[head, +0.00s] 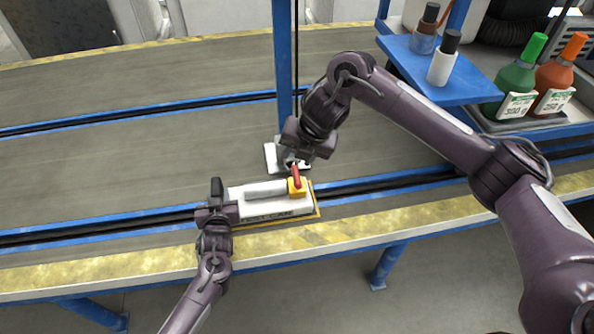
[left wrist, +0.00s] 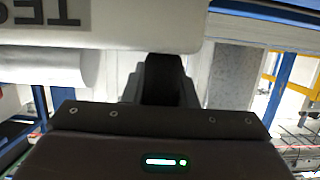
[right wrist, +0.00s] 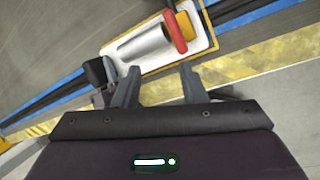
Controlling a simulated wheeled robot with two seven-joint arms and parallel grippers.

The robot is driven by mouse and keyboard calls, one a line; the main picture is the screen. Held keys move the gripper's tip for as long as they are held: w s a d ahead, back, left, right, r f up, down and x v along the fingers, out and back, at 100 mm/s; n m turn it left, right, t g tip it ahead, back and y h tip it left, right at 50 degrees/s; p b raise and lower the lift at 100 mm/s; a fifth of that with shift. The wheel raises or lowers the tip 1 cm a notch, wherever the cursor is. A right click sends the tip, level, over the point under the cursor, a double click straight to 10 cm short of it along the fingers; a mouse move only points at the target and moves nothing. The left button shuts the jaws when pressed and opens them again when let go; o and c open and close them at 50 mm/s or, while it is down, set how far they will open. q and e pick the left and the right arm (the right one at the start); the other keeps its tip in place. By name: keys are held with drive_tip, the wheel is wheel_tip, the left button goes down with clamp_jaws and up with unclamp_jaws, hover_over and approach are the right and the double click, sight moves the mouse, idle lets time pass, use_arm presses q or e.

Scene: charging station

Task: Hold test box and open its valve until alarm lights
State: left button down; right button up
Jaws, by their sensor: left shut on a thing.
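The test box (head: 238,205) is a white slab with a grey cylinder (head: 265,189) on top, lying at the belt's near side. Its valve has a yellow body (head: 297,188) and a red handle (head: 296,174) at the right end. My left gripper (head: 226,202) is shut on the box's left end; the left wrist view shows the box (left wrist: 130,22) close up with upside-down lettering. My right gripper (head: 293,161) is just above and behind the valve. In the right wrist view, its fingers (right wrist: 158,78) are apart and empty, with the red handle (right wrist: 175,32) beyond them. No lit alarm is visible.
A blue post (head: 283,70) with a light metal foot (head: 272,157) stands right behind the box. A blue shelf (head: 470,88) with bottles is at the right, beside green (head: 518,80) and orange bottles (head: 560,72). The belt's left part is clear.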

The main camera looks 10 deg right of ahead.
sight(297, 174)
drive_tip(key=w+f+n, duration=0.1)
drive_tip(key=f, duration=0.2)
drive_tip(key=w+f+n+h, duration=0.1)
drive_tip(key=f+n, duration=0.1)
drive_tip(key=f, duration=0.2)
drive_tip(key=w+f+n+h, duration=0.1)
drive_tip(key=f, duration=0.3)
drive_tip(key=shift+w+d+f+n+t, duration=0.2)
drive_tip(key=shift+w+n+t, duration=0.1)
drive_tip(key=shift+w, duration=0.1)
clamp_jaws()
